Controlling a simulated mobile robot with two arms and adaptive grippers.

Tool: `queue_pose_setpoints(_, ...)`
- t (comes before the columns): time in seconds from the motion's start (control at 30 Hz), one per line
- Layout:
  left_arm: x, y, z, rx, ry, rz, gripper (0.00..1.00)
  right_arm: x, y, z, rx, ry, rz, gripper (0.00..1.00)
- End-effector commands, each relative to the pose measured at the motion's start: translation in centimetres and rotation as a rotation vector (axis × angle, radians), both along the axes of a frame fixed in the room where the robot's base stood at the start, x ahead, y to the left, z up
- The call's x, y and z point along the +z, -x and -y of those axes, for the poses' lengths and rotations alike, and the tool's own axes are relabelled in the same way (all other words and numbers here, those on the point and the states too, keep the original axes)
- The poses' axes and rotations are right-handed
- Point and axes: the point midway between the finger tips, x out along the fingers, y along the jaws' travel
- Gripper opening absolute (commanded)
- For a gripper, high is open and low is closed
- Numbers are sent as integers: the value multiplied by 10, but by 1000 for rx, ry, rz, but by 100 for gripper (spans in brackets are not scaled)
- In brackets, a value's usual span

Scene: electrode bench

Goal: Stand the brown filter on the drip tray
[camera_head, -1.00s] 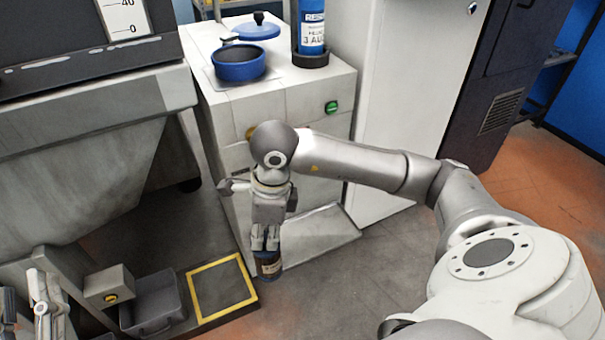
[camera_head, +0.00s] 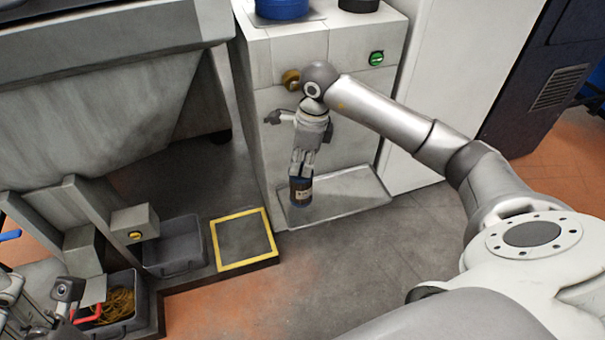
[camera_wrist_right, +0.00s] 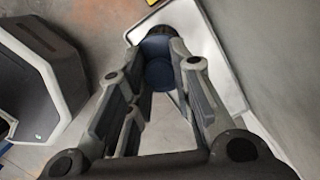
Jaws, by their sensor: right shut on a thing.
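The drip tray (camera_head: 350,190) is a shallow grey tray at the foot of the white cabinet. The filter's lower end shows over the tray's left part; I cannot tell whether it touches the tray. In the right wrist view the filter's blue end (camera_wrist_right: 159,74) is between the fingertips, beside the tray's pale rim (camera_wrist_right: 207,25). Grey parts, perhaps my left gripper, show at the lower left.
The white cabinet (camera_head: 275,130) rises behind the tray, with a brass knob (camera_head: 291,79) and a green button (camera_head: 376,57). A yellow-framed square (camera_head: 243,239) and a grey bin (camera_head: 174,246) lie to the left. Floor in front of the tray is clear.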

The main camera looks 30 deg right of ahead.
Motion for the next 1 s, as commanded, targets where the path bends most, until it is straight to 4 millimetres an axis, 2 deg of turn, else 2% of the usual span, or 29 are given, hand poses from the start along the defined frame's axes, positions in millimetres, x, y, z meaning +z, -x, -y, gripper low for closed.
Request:
queue_pose_setpoints(0.27, -9, 0, 0, 0, -1, -2, 40, -16, -11, 8, -1, -2, 2, 0)
queue_pose_setpoints(0.5, -28, -1, 0, 1, -2, -2, 40, -50, -13, 9, 1, -2, 2, 0)
queue_pose_setpoints(0.87, -27, -2, 1, 0, -3, 2, 40, -51, -13, 10, 1, 0, 3, 0)
queue_pose_setpoints(0.9, -26, -2, 1, 0, -4, 2, 40, -53, -13, 10, 1, -1, 1, 22)
queue_pose_setpoints(1.0, -25, -2, 1, 0, -4, 5, 40, -52, -13, 10, 1, -1, 1, 35)
